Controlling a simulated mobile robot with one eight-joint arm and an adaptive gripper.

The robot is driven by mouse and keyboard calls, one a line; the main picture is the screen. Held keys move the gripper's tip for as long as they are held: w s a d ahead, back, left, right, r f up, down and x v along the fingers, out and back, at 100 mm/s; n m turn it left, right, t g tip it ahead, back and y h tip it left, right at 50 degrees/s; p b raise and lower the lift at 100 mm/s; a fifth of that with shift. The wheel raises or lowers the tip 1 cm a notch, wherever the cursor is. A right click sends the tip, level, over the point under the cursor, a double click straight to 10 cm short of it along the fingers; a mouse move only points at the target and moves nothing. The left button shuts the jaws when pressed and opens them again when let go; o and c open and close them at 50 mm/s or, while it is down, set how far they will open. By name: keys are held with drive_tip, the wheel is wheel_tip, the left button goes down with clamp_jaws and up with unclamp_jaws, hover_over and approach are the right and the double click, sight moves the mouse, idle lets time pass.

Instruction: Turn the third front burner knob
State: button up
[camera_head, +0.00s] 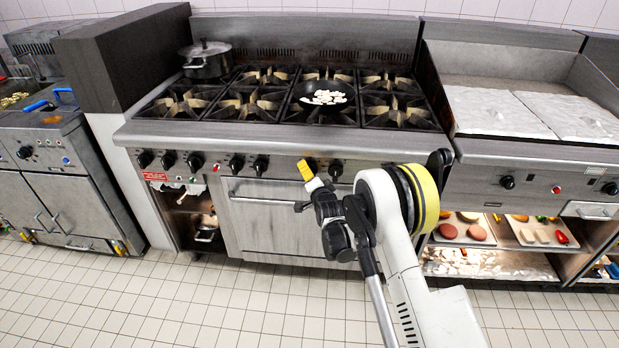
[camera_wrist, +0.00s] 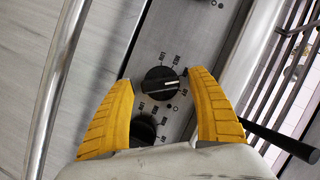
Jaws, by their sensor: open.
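The range's front panel (camera_head: 215,162) carries a row of black knobs in the head view. The third knob from the left (camera_head: 195,162) stands clear of my gripper. My gripper (camera_head: 306,170), with yellow fingers, is at the panel's right half, by a knob it partly covers. In the wrist view my gripper (camera_wrist: 161,78) is open, its fingertips on either side of a black knob (camera_wrist: 161,83) with a light pointer line towards the right. Contact cannot be told. A second knob (camera_wrist: 143,130) sits lower between the fingers, partly hidden by the gripper body.
A pan (camera_head: 324,96) with pale pieces and a lidded pot (camera_head: 206,60) stand on the burners. The oven door handle (camera_head: 285,196) runs below the panel; a handle bar (camera_wrist: 50,110) also shows left in the wrist view. A dark rod (camera_wrist: 282,140) is right of the fingers.

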drive_tip(key=shift+w+a, duration=0.1)
drive_tip(key=shift+w, duration=0.3)
drive_tip(key=c, duration=1.2)
drive_tip(key=shift+o, duration=0.2)
drive_tip(key=shift+n+g+h, duration=0.3)
drive_tip(key=shift+n+h, duration=0.2)
drive_tip(key=shift+n, duration=0.4)
drive_tip(key=o, duration=1.2)
drive_tip(key=shift+c, duration=0.2)
